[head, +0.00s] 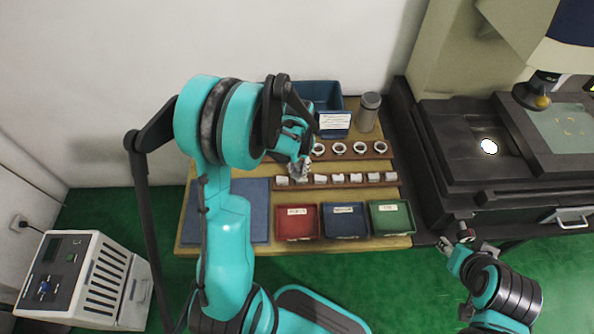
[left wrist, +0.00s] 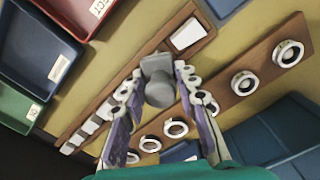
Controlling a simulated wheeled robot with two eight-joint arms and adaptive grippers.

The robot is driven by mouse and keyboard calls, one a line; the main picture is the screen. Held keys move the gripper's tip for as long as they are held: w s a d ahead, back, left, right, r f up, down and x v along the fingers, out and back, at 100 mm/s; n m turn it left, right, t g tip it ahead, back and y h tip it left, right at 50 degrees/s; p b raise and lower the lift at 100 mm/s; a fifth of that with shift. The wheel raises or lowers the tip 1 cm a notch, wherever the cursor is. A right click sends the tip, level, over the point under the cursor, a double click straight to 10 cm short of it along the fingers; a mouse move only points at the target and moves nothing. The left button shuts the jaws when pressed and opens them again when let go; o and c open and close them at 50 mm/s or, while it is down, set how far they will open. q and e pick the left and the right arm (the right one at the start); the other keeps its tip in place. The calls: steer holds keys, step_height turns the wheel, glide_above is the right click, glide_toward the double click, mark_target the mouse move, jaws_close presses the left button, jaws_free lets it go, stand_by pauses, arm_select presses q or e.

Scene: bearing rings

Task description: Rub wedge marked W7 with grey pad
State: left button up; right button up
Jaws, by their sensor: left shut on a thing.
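My left gripper (head: 300,168) is over the front wooden rack. In the left wrist view, my left gripper (left wrist: 160,88) is shut on a grey pad (left wrist: 157,64), a block with a round knob between the fingers. The pad is close to the rack; whether it touches anything there is unclear. Several white wedges (head: 320,179) stand in a row in that rack. One white wedge (left wrist: 187,33) lies at the rack's end, just beyond the pad. No W7 mark is legible. My right gripper (head: 456,241) is at the lower right, away from the table; its jaws are too small to judge.
White rings (head: 340,149) stand in the rear rack. Red (head: 297,222), blue (head: 344,220) and green (head: 391,217) bins line the front. A blue mat (head: 255,215) is at left. A blue crate (head: 323,93) and grey canister (head: 368,112) stand behind. A dark machine (head: 450,140) is at right.

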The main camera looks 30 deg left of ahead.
arm_select(q)
steer(key=shift+d+r, duration=0.15)
steer(key=shift+r, duration=0.45)
steer(key=shift+r+p, duration=0.75)
steer(key=shift+p, duration=0.05)
step_height(320, 180, up, 2)
steer(key=shift+r+p, duration=0.1)
steer(key=shift+p, duration=0.7)
steer(key=shift+r, duration=0.45)
